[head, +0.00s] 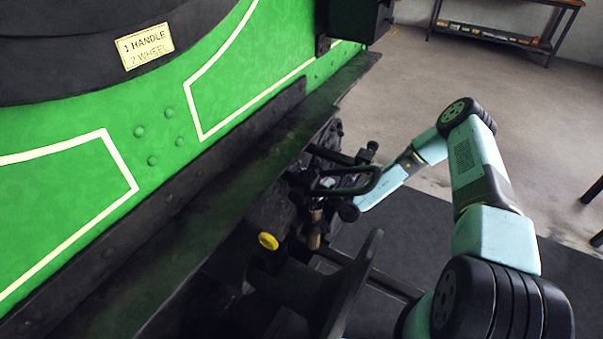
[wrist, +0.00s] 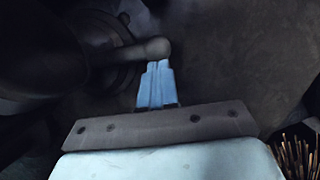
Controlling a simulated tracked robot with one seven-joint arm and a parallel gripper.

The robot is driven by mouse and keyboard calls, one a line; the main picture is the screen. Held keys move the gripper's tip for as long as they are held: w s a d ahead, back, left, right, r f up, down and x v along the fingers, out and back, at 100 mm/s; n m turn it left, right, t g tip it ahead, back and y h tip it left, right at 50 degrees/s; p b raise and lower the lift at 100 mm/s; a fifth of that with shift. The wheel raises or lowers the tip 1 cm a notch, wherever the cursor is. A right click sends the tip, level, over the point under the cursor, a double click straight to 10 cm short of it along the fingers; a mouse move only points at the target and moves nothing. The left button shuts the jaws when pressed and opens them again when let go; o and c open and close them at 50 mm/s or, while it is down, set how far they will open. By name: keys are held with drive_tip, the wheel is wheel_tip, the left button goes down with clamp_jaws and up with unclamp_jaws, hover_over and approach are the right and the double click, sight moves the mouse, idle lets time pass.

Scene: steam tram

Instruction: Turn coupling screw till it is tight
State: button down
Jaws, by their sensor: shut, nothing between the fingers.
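The coupling gear (head: 345,185) is a group of dark links and bars below the tram's front beam in the head view. In the wrist view a short dark bar with a rounded ball end (wrist: 157,48) sticks out to the right, apparently the coupling screw's handle. My gripper (wrist: 158,66) has its two blue fingers together, empty, with the tips right at the underside of the ball end. I cannot tell whether they touch it. In the head view my arm reaches the coupling from the right, and the fingertips are hidden or too dark to make out there.
A dark buffer (head: 352,287) stands in front of the coupling, with a yellow knob (head: 268,241) to its left. The green tram front (head: 160,135) and its dark beam fill the left. A bench (head: 500,38) stands far back. Thin rods or bristles (wrist: 293,157) show low right in the wrist view.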

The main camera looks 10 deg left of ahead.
drive_tip(key=a+f+v, duration=0.1)
drive_tip(key=f+v, duration=0.1)
drive_tip(key=v, duration=1)
drive_tip(key=shift+s+d+f, duration=0.2)
drive_tip(key=shift+s+f, duration=0.15)
drive_tip(key=shift+s, duration=0.15)
